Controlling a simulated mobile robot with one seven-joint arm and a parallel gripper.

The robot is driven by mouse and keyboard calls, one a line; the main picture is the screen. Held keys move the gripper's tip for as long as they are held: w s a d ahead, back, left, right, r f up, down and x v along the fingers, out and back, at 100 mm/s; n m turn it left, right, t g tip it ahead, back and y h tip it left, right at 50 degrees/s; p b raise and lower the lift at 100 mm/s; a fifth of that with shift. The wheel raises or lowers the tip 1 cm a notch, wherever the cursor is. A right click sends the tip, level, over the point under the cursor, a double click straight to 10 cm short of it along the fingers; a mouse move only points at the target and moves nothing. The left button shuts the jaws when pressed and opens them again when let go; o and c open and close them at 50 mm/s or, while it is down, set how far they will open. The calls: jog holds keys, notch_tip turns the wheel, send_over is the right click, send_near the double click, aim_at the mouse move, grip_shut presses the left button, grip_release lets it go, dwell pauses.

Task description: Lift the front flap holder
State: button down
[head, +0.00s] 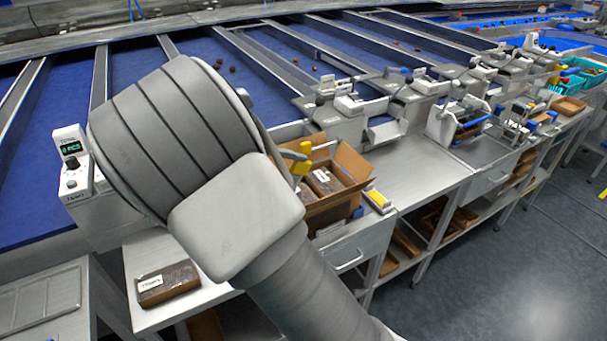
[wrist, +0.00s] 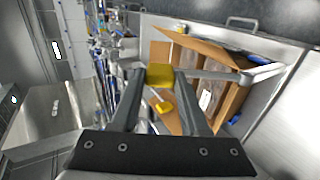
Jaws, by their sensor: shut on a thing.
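The front flap holder appears to be the yellow piece (wrist: 160,75) with a grey bar reaching to the right. My gripper (wrist: 158,84) is shut on the yellow piece, between its fingertips. In the head view the yellow part of the holder (head: 302,167) shows just past my arm, at the left side of the open carton (head: 350,159). My arm hides most of my gripper there. The carton also shows in the wrist view (wrist: 238,101), flaps spread, with brown packs inside. I cannot tell whether the holder touches a flap.
A labelled brown pack (head: 168,284) lies on the steel bench at lower left. A yellow-topped item (head: 378,198) sits right of the carton. A scale with a green display (head: 75,160) stands at left. The bench right of the carton (head: 425,180) is mostly clear.

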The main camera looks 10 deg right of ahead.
jog(key=s+a+f+t+h+b, duration=0.1)
jog(key=s+a+t+h+b, duration=0.2)
jog(key=a+h+b, duration=0.2)
jog(key=shift+s+a+h, duration=0.2)
jog(key=shift+a+h, duration=1.2)
jog(key=shift+a, duration=0.25)
jog(key=shift+f, duration=0.1)
jog(key=shift+c, duration=2)
grip_release()
jog(key=b+v, duration=0.1)
jog(key=v, duration=1.6)
jog(key=shift+s+a+b, duration=0.15)
jog(key=shift+s+b, duration=0.05)
jog(key=shift+b, duration=0.15)
jog(key=shift+a, duration=0.1)
